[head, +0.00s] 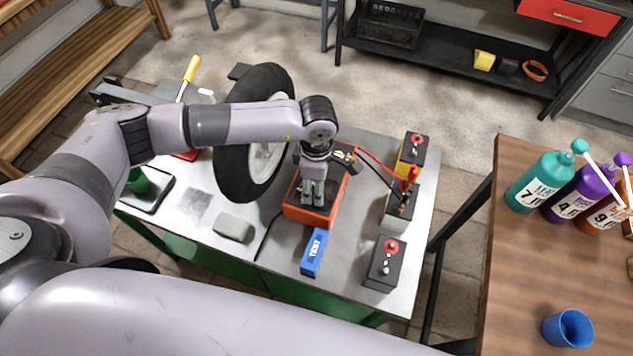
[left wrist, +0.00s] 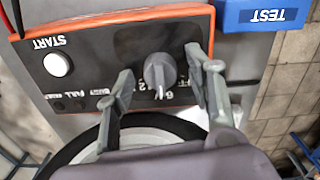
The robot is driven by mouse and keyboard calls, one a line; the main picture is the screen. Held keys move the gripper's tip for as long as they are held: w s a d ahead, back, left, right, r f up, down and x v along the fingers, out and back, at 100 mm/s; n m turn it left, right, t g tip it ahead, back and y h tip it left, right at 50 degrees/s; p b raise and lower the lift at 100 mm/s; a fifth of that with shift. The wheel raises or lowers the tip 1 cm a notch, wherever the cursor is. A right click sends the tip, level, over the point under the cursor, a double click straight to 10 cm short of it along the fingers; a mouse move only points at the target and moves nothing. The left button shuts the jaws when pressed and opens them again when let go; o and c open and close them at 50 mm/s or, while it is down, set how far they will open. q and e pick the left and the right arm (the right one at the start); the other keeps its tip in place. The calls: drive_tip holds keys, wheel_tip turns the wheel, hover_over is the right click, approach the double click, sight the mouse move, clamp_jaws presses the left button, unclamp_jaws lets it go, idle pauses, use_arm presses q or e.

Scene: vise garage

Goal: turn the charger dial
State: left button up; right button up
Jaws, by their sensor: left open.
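The orange charger (head: 308,217) stands on the metal workbench, partly hidden under my left arm. My left gripper (head: 314,192) points down over its front panel. In the left wrist view the charger's dark panel (left wrist: 100,58) shows a white START button (left wrist: 58,64) and a grey round dial (left wrist: 160,72) with printed numbers around it. My left gripper (left wrist: 165,78) is open, with one finger to each side of the dial. A gap shows between the dial and each finger. I cannot tell the fingers' exact height over the panel. My right gripper is not in view.
A blue TEST box (head: 314,252) lies just in front of the charger. Batteries (head: 385,263) stand to the right, with red and black cables near. A wheel (head: 235,165) stands to the left and a grey block (head: 233,227) lies nearby. A wooden table (head: 510,270) with bottles is at right.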

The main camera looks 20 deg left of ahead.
use_arm(q)
wheel_tip(320, 180, up, 12)
idle(0.5)
drive_tip(key=shift+s+f, duration=0.1)
idle(0.4)
